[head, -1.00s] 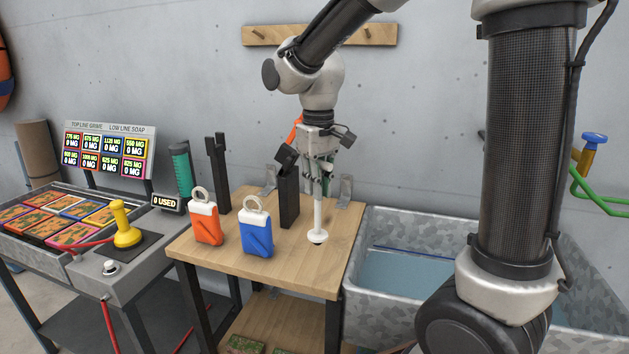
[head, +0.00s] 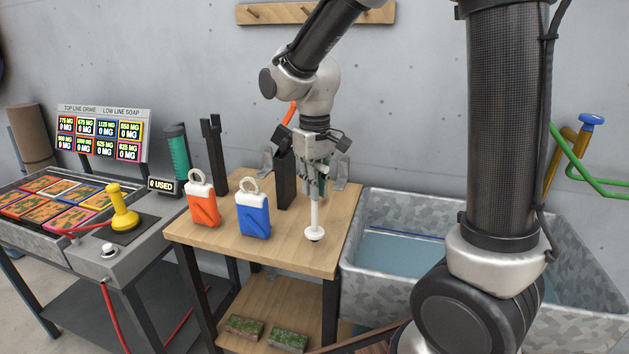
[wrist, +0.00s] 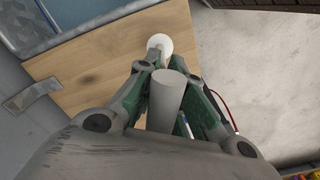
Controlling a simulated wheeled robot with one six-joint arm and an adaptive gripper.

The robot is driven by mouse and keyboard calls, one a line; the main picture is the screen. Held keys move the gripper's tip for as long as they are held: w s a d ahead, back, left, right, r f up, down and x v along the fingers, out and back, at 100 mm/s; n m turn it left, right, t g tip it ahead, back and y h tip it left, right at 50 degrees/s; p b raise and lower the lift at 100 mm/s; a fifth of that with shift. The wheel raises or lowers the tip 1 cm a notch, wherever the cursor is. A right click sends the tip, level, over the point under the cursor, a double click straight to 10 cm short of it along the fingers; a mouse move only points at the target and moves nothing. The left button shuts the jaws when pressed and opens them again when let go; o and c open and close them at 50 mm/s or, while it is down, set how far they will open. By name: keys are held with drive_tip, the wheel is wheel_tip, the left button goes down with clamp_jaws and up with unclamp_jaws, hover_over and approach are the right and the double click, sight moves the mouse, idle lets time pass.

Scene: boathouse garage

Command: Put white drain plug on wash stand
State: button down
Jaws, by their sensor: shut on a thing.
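The white drain plug (head: 314,232) is a long white stem with a round disc at its lower end. My gripper (head: 314,190) is shut on the upper stem and holds it upright, disc down, over the right front part of the wooden wash stand (head: 290,258). I cannot tell whether the disc touches the top. In the wrist view the stem (wrist: 167,98) stands between the two fingers, with the white disc (wrist: 160,44) beyond it over the wood.
An orange tag bottle (head: 202,205) and a blue one (head: 253,214) stand left of the plug. Dark upright posts (head: 285,180) rise behind. A water-filled metal basin (head: 375,265) adjoins on the right. A control bench with a yellow joystick (head: 124,212) is at left.

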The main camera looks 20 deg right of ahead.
drive_tip(key=shift+f, duration=0.1)
drive_tip(key=shift+f, duration=0.85)
idle(0.4)
drive_tip(key=c, duration=1.5)
unclamp_jaws()
drive_tip(key=shift+o, duration=0.2)
drive_tip(key=c, duration=0.4)
